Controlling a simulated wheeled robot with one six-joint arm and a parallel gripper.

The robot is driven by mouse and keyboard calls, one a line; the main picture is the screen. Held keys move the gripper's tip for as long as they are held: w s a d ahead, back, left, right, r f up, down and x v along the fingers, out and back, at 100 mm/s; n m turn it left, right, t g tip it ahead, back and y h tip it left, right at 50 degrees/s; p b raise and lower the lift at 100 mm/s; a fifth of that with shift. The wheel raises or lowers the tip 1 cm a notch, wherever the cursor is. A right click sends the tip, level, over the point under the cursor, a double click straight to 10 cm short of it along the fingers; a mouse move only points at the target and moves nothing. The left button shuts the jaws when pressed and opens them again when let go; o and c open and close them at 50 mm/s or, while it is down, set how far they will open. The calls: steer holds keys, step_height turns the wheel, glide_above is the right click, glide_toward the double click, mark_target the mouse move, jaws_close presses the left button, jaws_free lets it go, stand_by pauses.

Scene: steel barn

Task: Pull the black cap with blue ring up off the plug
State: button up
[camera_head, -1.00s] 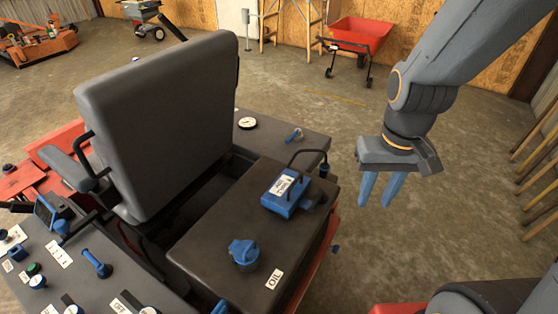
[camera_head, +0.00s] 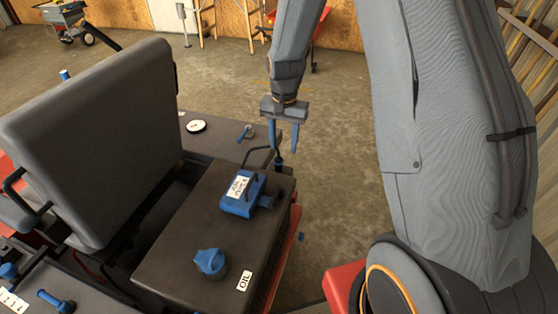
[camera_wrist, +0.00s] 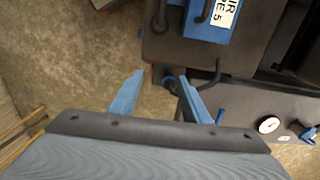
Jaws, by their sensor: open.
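The black cap with the blue ring (camera_head: 279,163) sits at the far right corner of the dark box, at the end of a curved black tube. It is small, and the plug under it is not clear. My gripper (camera_head: 283,148) points down with two blue fingers spread apart, empty. In the head view the fingertips appear just above the cap, one to each side; I cannot tell the exact height. In the wrist view the cap (camera_wrist: 171,82) appears between the fingertips (camera_wrist: 161,76), nearer the right one, partly hidden by it.
A blue labelled air filter box (camera_head: 242,194) and a blue oil cap (camera_head: 210,262) stand on the dark box top (camera_head: 178,235). The grey seat (camera_head: 95,140) is at left. A round gauge (camera_head: 196,126) lies behind. Open concrete floor is to the right.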

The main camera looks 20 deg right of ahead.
mark_target(278, 159)
steer(key=w+f+m, duration=0.1)
steer(key=w+f, duration=0.2)
steer(key=w+f+m+p, duration=0.1)
steer(key=w+f+m, duration=0.1)
steer(key=w+f, duration=0.1)
steer(key=shift+w+f, duration=0.35)
steer(key=shift+f, duration=0.25)
steer(key=shift+f+p, duration=1)
steer(key=shift+f, duration=2.9)
